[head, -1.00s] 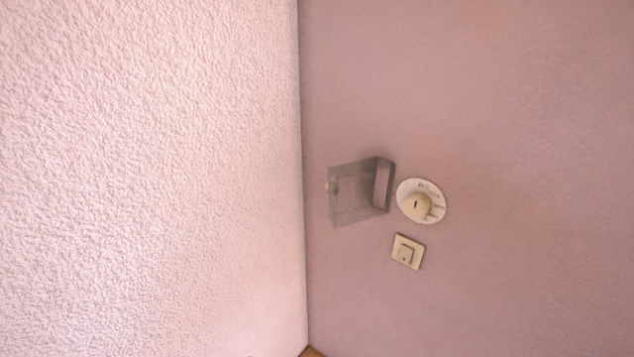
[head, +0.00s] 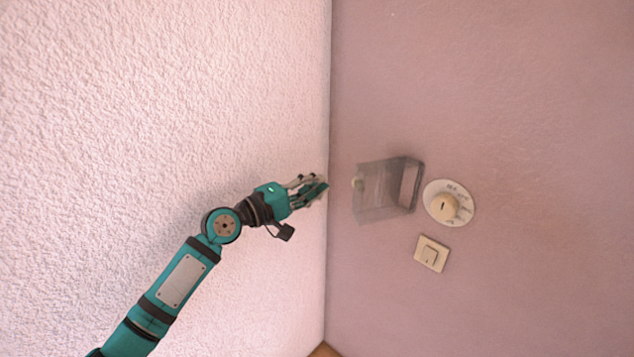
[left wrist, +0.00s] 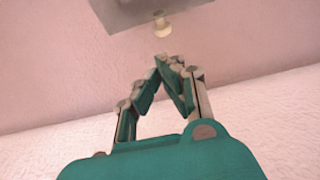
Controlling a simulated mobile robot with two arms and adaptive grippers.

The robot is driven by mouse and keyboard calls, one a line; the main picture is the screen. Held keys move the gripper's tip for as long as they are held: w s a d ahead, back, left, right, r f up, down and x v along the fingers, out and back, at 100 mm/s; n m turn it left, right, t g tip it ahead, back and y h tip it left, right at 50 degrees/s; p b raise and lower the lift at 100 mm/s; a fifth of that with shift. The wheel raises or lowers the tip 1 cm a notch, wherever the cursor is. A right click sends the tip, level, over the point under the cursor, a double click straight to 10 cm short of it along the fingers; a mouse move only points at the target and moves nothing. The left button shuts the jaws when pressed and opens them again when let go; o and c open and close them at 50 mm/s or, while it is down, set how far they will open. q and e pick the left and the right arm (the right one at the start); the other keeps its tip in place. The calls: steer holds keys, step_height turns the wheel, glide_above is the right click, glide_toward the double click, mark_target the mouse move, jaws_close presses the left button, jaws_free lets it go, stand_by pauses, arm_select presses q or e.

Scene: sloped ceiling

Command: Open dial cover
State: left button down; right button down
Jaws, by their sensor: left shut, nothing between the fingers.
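The dial cover (head: 383,190) is a clear grey box on the right-hand wall, swung out to the left so that the dial is uncovered. A small pale knob (head: 357,184) sits on its left side. The round white dial (head: 447,204) with a cream knob is just right of the cover. My left gripper (head: 324,184) is shut and empty, left of the cover and apart from it in the head view. In the left wrist view the fingertips (left wrist: 170,62) point towards the cover's knob (left wrist: 161,23), with the cover (left wrist: 130,12) at the top edge. My right gripper is not in view.
A square light switch (head: 431,253) is on the wall below the dial. The rough white wall (head: 150,100) meets the pinkish wall (head: 540,120) in a corner close to the left gripper. The wall right of the dial is bare.

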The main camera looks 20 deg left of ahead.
arm_select(q)
steer(key=x, duration=0.7)
steer(key=shift+w+p, duration=0.2)
steer(key=shift+p, duration=0.25)
steer(key=shift+d, duration=0.1)
